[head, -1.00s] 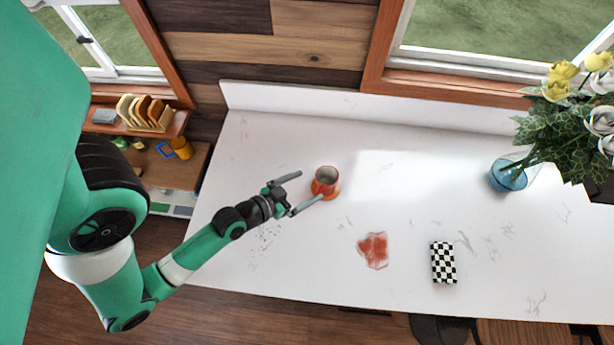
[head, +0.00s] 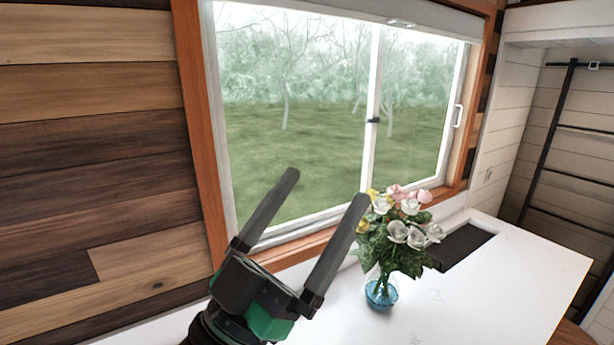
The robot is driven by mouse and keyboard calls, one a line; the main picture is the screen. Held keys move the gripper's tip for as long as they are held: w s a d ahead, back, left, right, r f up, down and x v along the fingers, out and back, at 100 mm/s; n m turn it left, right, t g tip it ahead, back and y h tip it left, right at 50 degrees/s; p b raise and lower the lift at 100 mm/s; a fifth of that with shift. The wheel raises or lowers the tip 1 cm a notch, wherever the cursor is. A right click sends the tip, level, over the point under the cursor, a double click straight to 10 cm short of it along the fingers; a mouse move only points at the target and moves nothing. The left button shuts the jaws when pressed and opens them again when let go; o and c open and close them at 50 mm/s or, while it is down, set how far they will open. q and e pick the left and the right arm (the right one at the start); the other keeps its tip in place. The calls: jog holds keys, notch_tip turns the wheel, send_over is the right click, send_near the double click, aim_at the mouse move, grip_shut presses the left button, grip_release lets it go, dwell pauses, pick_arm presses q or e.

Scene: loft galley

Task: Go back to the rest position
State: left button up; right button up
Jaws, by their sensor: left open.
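My left gripper (head: 318,218) is raised in front of the window, with its two grey fingers spread wide and pointing up. Nothing is between the fingers. Its black and green wrist comes in from the bottom of the head view. My right gripper is not in view. The cup seen on the counter earlier is outside this view.
A blue glass vase (head: 381,290) with mixed flowers (head: 402,232) stands on the white counter (head: 480,300), to the right of my left gripper. A dark inset (head: 462,246) lies behind it. A window (head: 320,130) and wood-plank wall (head: 90,150) rise behind.

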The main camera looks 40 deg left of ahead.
pick_arm(q)
jog(key=s+d+r+p, duration=0.1)
jog(key=s+r+p, duration=0.1)
jog(key=r, duration=0.4)
jog(key=s+d+r+t+h+p, duration=0.1)
jog(key=r+p, duration=0.3)
jog(key=r, duration=0.3)
jog(key=shift+s+d+r+t+h+p, duration=0.3)
jog(key=shift+s+p, duration=0.05)
jog(key=shift+p, duration=0.05)
jog(key=shift+a, duration=0.1)
dwell(0.4)
